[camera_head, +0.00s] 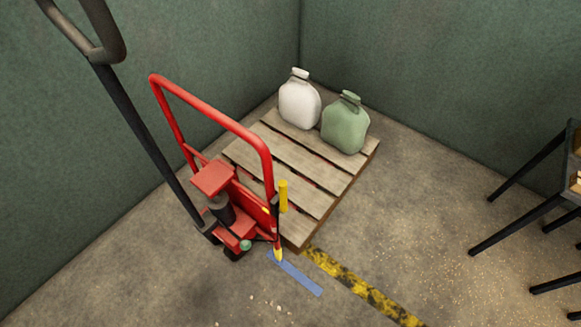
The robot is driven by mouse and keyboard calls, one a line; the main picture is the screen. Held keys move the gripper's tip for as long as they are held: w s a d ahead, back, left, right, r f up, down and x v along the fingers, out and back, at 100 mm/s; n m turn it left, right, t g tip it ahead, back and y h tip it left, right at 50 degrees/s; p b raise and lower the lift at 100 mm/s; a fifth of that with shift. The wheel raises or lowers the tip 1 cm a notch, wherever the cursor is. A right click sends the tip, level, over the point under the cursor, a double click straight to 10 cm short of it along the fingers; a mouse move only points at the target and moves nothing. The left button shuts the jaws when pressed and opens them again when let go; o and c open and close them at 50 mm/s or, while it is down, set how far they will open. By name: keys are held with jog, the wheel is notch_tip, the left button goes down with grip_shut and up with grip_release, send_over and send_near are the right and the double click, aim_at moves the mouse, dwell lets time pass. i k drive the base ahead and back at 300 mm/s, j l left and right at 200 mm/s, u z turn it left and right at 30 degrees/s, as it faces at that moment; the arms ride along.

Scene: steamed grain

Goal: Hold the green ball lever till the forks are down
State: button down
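The green ball lever (246,245) is a small green knob low on the front of the red pallet truck (213,178), close to the floor. Its long dark handle (145,130) leans up to the upper left. A red tube frame (214,112) stands over the truck's body. The forks are mostly hidden under the wooden pallet (288,160); hints of red show between its slats. I cannot tell the fork height. A white sack (299,103) and a green sack (345,128) stand on the pallet. My gripper is not in view.
A yellow upright grip (283,196) and a yellow tip (278,255) are at the truck's right side. A blue strip (297,274) and a yellow-black strip (358,285) mark the floor. Dark-legged furniture (528,220) stands at right. Green walls close the back and left.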

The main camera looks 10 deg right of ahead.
aim_at(245, 245)
jog(key=i+j+z, duration=0.35)
jog(key=j, duration=0.95)
jog(key=j+z, duration=0.4)
jog(key=j, duration=0.85)
jog(key=k+j+z, duration=0.15)
jog(key=j+z, duration=0.2)
jog(key=j, duration=0.95)
jog(key=k+l, duration=0.2)
jog(key=k, duration=0.3)
jog(key=i+j+u, duration=0.3)
jog(key=i+u, duration=0.25)
jog(key=i+j, duration=0.05)
jog(key=i, duration=0.05)
